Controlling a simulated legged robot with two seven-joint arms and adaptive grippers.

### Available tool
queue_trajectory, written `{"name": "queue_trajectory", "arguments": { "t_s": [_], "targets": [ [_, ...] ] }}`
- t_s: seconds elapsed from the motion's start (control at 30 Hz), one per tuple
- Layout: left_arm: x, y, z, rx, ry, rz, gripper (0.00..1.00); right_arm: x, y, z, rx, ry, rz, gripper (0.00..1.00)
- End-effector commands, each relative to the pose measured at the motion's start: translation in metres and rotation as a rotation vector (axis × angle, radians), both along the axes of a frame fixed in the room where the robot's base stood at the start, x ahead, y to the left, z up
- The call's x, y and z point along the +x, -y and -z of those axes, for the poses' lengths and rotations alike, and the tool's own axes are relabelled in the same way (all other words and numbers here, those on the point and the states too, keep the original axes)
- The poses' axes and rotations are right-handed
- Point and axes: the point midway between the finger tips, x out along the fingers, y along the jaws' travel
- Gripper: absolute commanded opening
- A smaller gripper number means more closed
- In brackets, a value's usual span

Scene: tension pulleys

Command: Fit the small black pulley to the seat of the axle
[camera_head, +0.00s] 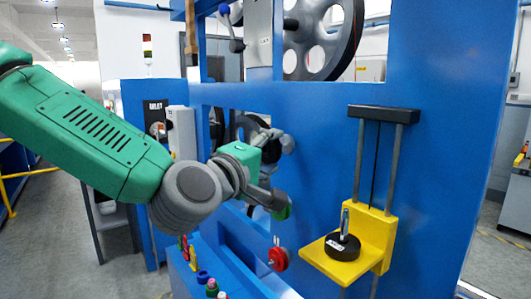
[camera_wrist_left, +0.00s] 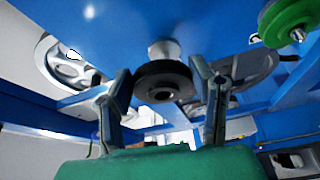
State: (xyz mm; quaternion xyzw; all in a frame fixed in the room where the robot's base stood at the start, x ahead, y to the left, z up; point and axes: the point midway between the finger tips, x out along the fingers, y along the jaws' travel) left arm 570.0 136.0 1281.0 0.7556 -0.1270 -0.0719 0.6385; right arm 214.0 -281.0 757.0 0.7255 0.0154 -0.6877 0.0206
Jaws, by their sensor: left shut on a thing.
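The small black pulley (camera_wrist_left: 163,82) sits between the two fingers of my left gripper (camera_wrist_left: 160,88) in the left wrist view, its bore facing the camera. The gripper is shut on it. The grey axle (camera_wrist_left: 163,50) stands out from the blue wall directly behind the pulley, in line with it. Whether the pulley is on the seat or just in front of it cannot be told. In the head view my left gripper (camera_head: 272,165) is close to the blue frame, and the pulley is largely hidden there. My right gripper is not in view.
A yellow bracket (camera_head: 382,232) carries a black disc (camera_head: 343,247) with an upright pin at the right. A red wheel (camera_head: 278,259) is low on the blue frame (camera_head: 320,150). A green wheel (camera_wrist_left: 287,20) is at the upper right of the wrist view.

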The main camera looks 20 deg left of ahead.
Motion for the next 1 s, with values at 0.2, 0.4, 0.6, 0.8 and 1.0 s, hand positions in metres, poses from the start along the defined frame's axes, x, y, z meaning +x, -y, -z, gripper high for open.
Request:
{"name": "queue_trajectory", "arguments": {
  "t_s": [0.2,0.4,0.6,0.8,1.0],
  "targets": [
    [0.001,0.000,0.000,0.000,0.002,0.001,0.08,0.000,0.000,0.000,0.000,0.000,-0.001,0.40],
    [0.005,0.001,0.000,0.000,0.001,0.000,0.08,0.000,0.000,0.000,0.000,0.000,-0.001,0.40],
    [0.005,0.002,0.000,0.001,0.001,0.000,0.08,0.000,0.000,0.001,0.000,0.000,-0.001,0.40],
    [0.007,-0.002,0.001,-0.001,0.004,0.001,0.08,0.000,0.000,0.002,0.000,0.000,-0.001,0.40],
    [0.007,-0.008,0.002,-0.003,0.003,0.003,0.08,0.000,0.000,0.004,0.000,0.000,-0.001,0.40]
  ]
}}
